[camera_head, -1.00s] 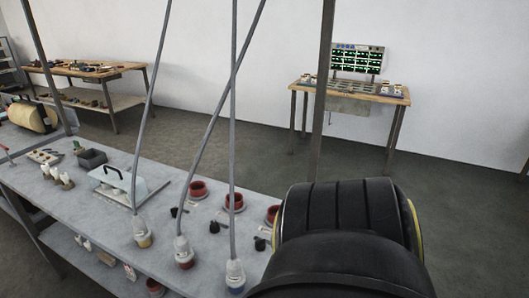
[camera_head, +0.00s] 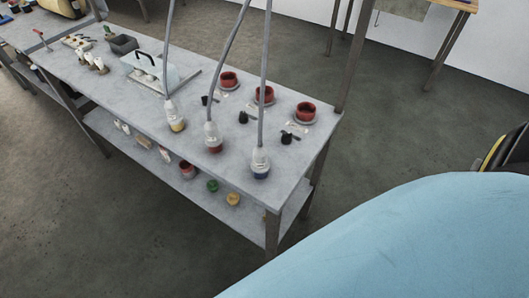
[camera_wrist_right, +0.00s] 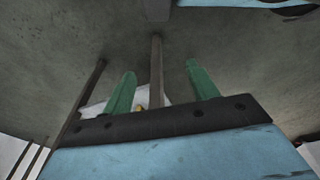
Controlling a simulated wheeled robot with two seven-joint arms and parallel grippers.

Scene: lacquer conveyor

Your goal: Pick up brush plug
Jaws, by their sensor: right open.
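Three pale plugs hang on grey cables over the front of the grey workbench, one with a yellow end (camera_head: 176,118), one with a red end (camera_head: 213,139) and one with a blue end (camera_head: 260,164). I cannot tell which thing is the brush plug. Small black pieces (camera_head: 286,137) lie near red round cups (camera_head: 305,112) on the bench. My right gripper (camera_wrist_right: 161,70) shows in the right wrist view with its two green fingers apart and nothing between them. My left gripper is in neither view.
The workbench (camera_head: 318,125) has a lower shelf (camera_head: 250,222) holding several small pots. A clear-lidded case (camera_head: 148,68) and a dark box (camera_head: 123,43) stand further left. An upright post (camera_head: 352,55) rises by the right bench corner.

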